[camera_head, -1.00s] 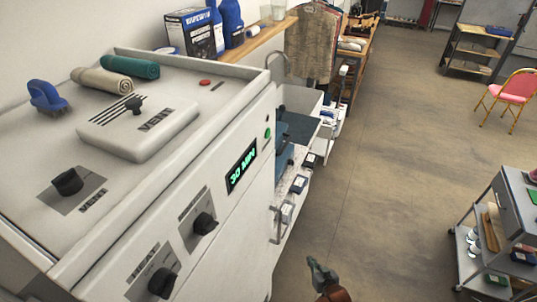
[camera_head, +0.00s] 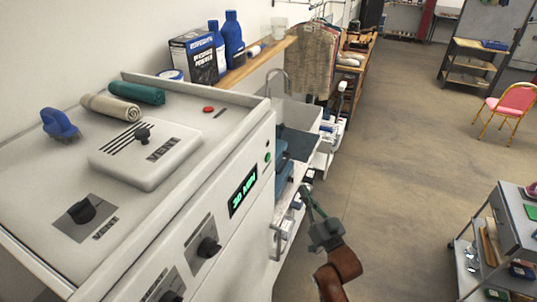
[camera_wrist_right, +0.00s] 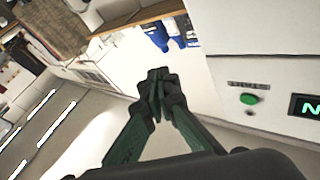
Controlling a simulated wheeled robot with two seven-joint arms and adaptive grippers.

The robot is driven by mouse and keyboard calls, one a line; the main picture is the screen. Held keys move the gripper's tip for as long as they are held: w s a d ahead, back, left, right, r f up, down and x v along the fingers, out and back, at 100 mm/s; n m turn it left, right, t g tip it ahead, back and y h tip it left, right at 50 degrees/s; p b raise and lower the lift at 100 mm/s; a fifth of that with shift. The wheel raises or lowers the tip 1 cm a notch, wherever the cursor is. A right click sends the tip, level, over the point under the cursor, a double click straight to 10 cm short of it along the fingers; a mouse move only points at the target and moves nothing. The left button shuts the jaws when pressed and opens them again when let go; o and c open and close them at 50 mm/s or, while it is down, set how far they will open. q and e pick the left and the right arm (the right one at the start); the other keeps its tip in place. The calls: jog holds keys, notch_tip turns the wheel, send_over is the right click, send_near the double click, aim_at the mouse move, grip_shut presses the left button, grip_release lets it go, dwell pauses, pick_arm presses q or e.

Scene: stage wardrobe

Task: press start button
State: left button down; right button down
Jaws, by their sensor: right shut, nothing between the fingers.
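The white machine (camera_head: 222,212) fills the left of the head view. In the right wrist view the green button (camera_wrist_right: 249,99) is right of my gripper, with the display (camera_wrist_right: 306,106) at the right edge. A red button (camera_head: 208,109) is on the machine's top. My right gripper (camera_head: 307,190) is shut and empty, in front of the machine, apart from the green button and to its right. My left gripper is not in view.
Black knobs (camera_head: 208,247) are on the machine's front. Rolled towels (camera_head: 112,107) and a blue brush (camera_head: 60,124) lie on its top. A sink (camera_head: 297,112) and a wooden shelf (camera_head: 262,60) are beyond. A grey cart (camera_head: 515,226) stands at right; the floor between is clear.

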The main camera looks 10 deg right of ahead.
aim_at(268, 157)
jog(key=s+r+t+y, duration=0.1)
jog(key=s+r, duration=0.2)
jog(key=r, duration=0.4)
jog(key=s+a+r+t+y+p, duration=0.1)
jog(key=s+r, duration=0.2)
jog(key=r, duration=0.5)
jog(key=shift+s+a+r+n, duration=0.15)
jog(key=shift+a+r+n, duration=0.1)
jog(key=shift+n, duration=0.15)
jog(key=w+a, duration=0.5)
jog(key=a, duration=0.2)
jog(key=shift+a, duration=0.2)
jog(key=shift+w+a, duration=0.1)
dwell(0.4)
jog(key=shift+w+a, duration=0.15)
jog(key=shift+a, duration=0.1)
